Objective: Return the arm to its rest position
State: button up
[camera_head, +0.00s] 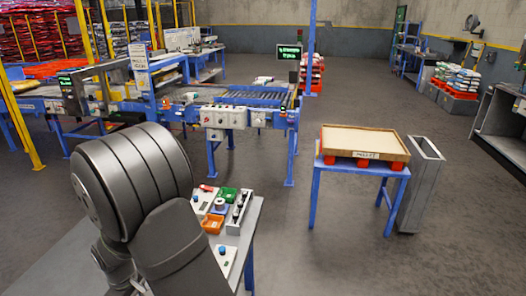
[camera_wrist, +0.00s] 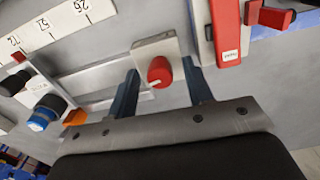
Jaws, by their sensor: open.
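My gripper (camera_wrist: 160,67) shows in the wrist view with its two dark fingers spread apart and nothing held between them. A red knob (camera_wrist: 160,72) on a pale plate (camera_wrist: 142,50) appears in the gap between the fingers; I cannot tell whether either finger touches it. In the head view my grey arm fills the left foreground, and my gripper is hidden there.
A small workbench (camera_head: 247,212) with coloured bins stands right beside my arm. A blue roller conveyor (camera_head: 250,97) lies beyond it. A pallet (camera_head: 362,141) rests on a blue stand at right, beside a grey bin (camera_head: 419,185). Open floor lies between.

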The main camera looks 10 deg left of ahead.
jog(key=shift+n, duration=1.2)
jog(key=shift+o, duration=0.4)
jog(key=o, duration=1.1)
jog(key=w+d+r+m+t, duration=0.1)
jog(key=w+d+r+m, duration=0.5)
jog(key=d+r+m, duration=0.3)
jog(key=w+d+r+m+t, duration=0.1)
jog(key=w+d+r+m, duration=0.55)
jog(key=r+m, duration=0.35)
jog(key=shift+m, duration=0.5)
jog(key=f, duration=0.7)
jog(key=w+f, duration=0.1)
jog(key=f, duration=0.3)
jog(key=shift+r, duration=0.1)
